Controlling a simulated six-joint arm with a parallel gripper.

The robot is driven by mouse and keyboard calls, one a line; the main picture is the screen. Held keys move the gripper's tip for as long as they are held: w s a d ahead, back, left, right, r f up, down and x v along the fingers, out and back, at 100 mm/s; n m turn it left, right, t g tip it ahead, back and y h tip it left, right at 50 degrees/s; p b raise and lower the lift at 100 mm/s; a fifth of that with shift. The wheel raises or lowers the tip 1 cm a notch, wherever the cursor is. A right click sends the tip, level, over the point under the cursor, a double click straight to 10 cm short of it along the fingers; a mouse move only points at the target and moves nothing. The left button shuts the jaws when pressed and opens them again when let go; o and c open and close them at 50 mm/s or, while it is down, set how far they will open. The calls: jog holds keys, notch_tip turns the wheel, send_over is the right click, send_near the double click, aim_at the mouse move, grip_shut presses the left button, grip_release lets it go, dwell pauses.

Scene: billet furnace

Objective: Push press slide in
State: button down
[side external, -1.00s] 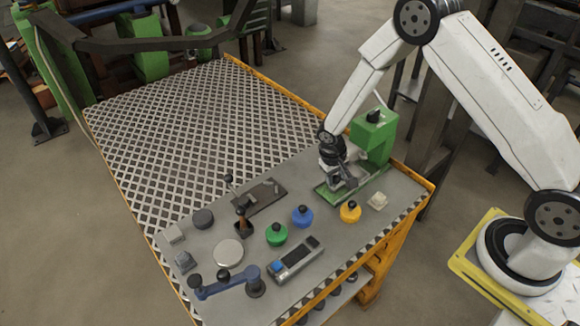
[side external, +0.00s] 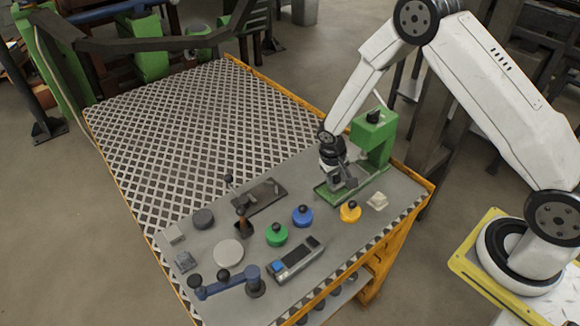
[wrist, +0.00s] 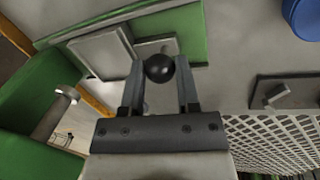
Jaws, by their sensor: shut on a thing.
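The green press (side external: 374,137) stands at the right end of the worktable, with its green base (side external: 325,194) reaching toward the front left. My gripper (side external: 339,184) is low over that base, in front of the press column. In the wrist view my gripper (wrist: 160,74) has its two fingers on either side of a black ball knob (wrist: 159,67) and is shut on it. Pale grey plates (wrist: 102,51) lie on the green base beyond the knob. The side view hides the knob, and the join between knob and slide cannot be seen.
A yellow knob (side external: 350,212), a blue knob (side external: 302,216) and a green knob (side external: 277,234) stand nearby. A dark plate with a lever (side external: 258,196) lies to the left. The perforated tabletop (side external: 200,135) behind is clear.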

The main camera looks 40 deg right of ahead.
jog(key=shift+d, duration=0.1)
jog(key=shift+d, duration=1.85)
jog(key=shift+c, duration=1.7)
grip_release()
jog(key=shift+a+r, duration=0.1)
jog(key=shift+r, duration=0.05)
jog(key=shift+r, duration=0.15)
notch_tip(320, 180, up, 7)
jog(key=a, duration=0.1)
jog(key=shift+w+a, duration=0.15)
jog(key=shift+w, duration=0.05)
jog(key=shift+r, duration=0.15)
